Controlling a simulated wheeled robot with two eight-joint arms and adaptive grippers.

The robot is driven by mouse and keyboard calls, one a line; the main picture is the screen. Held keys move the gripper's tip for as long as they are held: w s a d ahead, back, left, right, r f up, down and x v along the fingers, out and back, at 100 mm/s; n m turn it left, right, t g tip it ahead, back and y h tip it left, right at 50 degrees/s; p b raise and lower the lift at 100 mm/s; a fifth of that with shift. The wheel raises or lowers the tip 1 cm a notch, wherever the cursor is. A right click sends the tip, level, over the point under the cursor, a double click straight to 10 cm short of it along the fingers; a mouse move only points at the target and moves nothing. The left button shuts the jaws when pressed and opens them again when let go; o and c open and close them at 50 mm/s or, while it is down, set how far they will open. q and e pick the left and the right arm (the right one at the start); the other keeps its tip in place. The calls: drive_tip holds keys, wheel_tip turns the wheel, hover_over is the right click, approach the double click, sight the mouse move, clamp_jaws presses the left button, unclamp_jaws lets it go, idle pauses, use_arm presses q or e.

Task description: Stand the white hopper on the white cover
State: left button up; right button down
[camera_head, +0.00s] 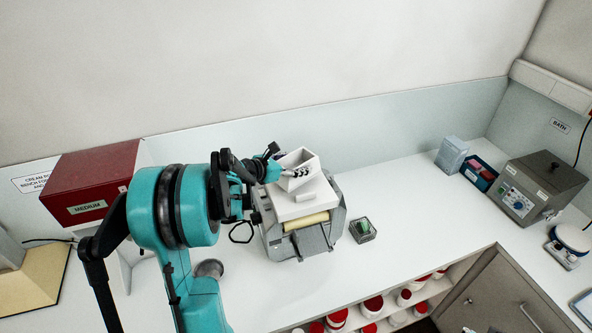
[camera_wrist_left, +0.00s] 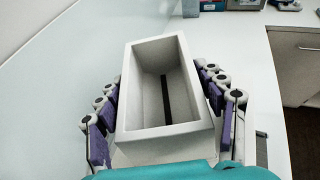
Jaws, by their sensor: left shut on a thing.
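The white hopper (camera_head: 302,163) is an open-topped box with a dark slot in its floor; it fills the middle of the left wrist view (camera_wrist_left: 158,128). My left gripper (camera_head: 284,172) is shut on the hopper, with purple finger pads on both sides of it. The hopper is upright, slightly tilted in the head view, at the top of the mill. The white cover (camera_head: 311,198) lies on the grey mill (camera_head: 316,240) below the hopper. I cannot tell whether the hopper touches the cover. My right gripper is not in view.
A red box (camera_head: 90,185) stands at the left. A grey bath (camera_head: 530,187) and blue boxes (camera_head: 452,154) stand at the right. The bench between is clear.

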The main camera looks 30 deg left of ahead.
use_arm(q)
wheel_tip(320, 180, down, 3)
drive_tip(key=shift+w+r, duration=0.15)
drive_tip(key=shift+w+f, duration=0.1)
drive_tip(key=shift+f, duration=0.1)
drive_tip(key=shift+s, duration=0.2)
drive_tip(key=shift+f, duration=0.1)
drive_tip(key=o, duration=1.3)
drive_tip(key=shift+w, duration=0.1)
drive_tip(key=shift+c, duration=0.2)
